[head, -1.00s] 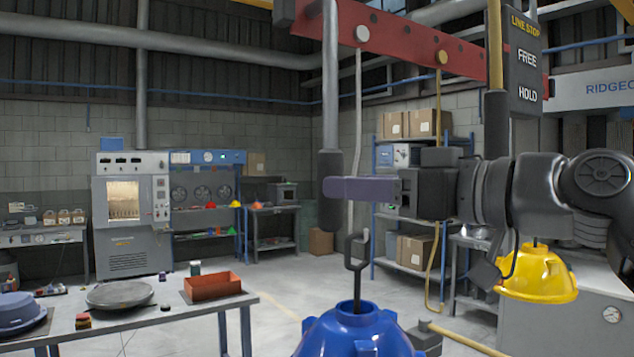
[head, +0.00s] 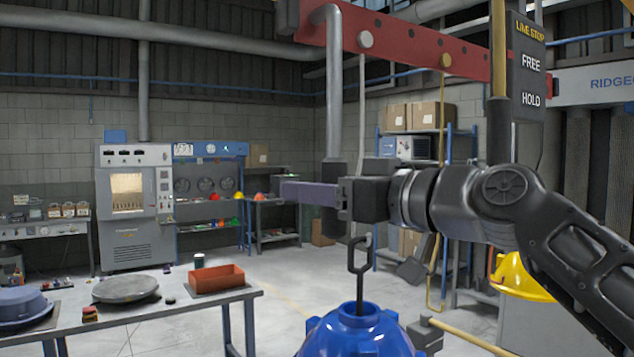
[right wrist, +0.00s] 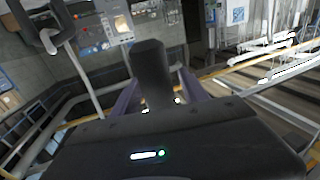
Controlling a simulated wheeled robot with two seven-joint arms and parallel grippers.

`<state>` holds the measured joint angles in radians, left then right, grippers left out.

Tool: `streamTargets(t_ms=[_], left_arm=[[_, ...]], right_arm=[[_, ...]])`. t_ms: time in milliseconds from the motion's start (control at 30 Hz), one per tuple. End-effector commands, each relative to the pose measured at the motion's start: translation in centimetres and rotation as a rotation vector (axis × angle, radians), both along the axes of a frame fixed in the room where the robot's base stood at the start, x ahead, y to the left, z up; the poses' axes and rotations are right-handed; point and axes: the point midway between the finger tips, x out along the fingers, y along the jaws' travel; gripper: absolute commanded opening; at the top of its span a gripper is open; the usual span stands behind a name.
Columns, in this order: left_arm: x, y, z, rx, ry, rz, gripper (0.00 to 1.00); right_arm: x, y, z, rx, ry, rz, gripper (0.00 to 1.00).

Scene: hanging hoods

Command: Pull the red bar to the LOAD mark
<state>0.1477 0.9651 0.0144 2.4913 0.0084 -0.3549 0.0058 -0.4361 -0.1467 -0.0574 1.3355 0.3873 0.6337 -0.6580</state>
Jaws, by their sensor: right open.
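The red bar (head: 410,42) runs across the top of the head view, with several holes along it. A bent grey rod (head: 333,90) hangs from its left end, with a dark grip (head: 333,222) at the bottom. My right gripper (head: 300,192) has purple fingers and is level with this grip, crossing it in the picture. In the right wrist view a dark upright grip (right wrist: 152,70) stands between the two open fingers (right wrist: 157,95). I cannot tell whether they touch it. No LOAD mark is legible. My left gripper is out of view.
A sign (head: 528,75) reads LINE STOP, FREE and HOLD at the right. A blue hood (head: 360,332) with a black hook (head: 358,256) is below the gripper. A yellow hood (head: 520,280) is partly behind my arm. A table with a red tray (head: 217,278) is at the left.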

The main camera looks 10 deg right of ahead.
Motion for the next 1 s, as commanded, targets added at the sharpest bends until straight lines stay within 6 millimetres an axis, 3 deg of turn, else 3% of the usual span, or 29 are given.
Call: streamTargets(t_ms=[233,833,1000], left_arm=[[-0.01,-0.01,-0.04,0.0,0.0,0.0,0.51],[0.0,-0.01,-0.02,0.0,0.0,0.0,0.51],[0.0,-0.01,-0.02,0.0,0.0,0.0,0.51]], right_arm=[[0.04,0.02,-0.04,0.0,0.0,0.0,0.51],[0.02,0.0,-0.02,0.0,0.0,0.0,0.02],[0.02,0.0,-0.02,0.0,0.0,0.0,0.0]])
